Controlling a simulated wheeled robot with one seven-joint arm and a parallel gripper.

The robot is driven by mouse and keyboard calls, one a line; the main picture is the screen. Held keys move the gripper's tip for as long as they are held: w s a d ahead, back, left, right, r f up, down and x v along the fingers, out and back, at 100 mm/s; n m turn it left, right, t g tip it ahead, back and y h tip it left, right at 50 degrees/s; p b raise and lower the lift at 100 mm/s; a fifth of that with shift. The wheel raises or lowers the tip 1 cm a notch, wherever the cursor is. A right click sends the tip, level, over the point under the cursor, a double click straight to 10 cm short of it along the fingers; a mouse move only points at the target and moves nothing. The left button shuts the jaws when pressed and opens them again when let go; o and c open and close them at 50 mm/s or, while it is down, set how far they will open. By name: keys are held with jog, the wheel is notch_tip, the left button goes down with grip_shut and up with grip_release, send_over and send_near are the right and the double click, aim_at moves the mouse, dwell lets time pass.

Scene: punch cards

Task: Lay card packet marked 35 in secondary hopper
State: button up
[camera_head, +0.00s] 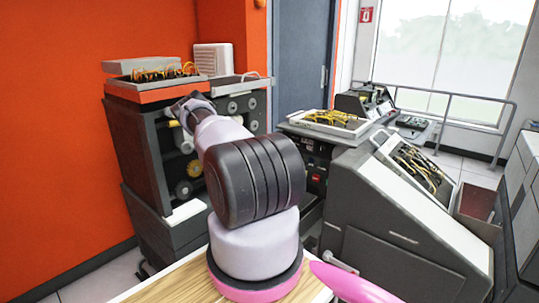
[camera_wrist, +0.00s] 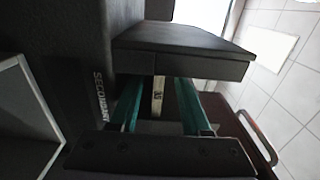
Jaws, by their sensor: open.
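My gripper (camera_wrist: 159,100) is open, with two teal fingers apart in the wrist view. A narrow cream piece (camera_wrist: 157,97) with a small dark mark shows between them, clear of both. It may be the card packet, but I cannot read a number on it. The label of the secondary hopper (camera_wrist: 99,95) runs down a dark machine face just left of the fingers, partly hidden. A dark block (camera_wrist: 180,50) covers the finger ends. In the head view my gripper (camera_head: 182,108) is small and partly hidden by my arm, at the dark machine.
The dark machine (camera_head: 145,150) stands by the orange wall, with a wired tray (camera_head: 165,75) on top. A sloped grey console (camera_head: 400,220) stands on the right. A wooden surface (camera_head: 175,285) is in front.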

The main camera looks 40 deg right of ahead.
jog(key=a, duration=1)
jog(key=shift+s+a, duration=0.35)
jog(key=shift+s, duration=0.05)
